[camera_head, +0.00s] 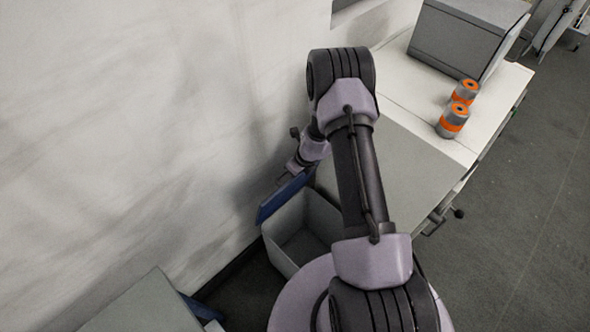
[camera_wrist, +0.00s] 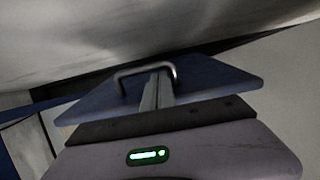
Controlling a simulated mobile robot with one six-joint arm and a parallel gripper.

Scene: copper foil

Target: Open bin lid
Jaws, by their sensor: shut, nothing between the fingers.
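The grey bin (camera_head: 322,216) stands by the wall in the head view, and its inside shows. Its blue lid (camera_head: 284,198) is tilted up steeply on the wall side of the bin. In the wrist view the lid (camera_wrist: 220,77) carries a bent metal handle (camera_wrist: 126,71). My gripper (camera_wrist: 158,82) is shut, with its fingers at the handle's loop and nothing held between them. I cannot tell whether the fingers touch the handle. In the head view the fingertips are hidden behind my wrist and the lid.
The pale wall (camera_head: 130,130) is close behind the lid. A bench (camera_head: 400,90) to the right of the bin bears two orange-and-grey cylinders (camera_head: 453,121) and a grey box (camera_head: 462,43). Another grey surface (camera_head: 145,305) is at lower left. Open floor (camera_head: 530,220) lies at right.

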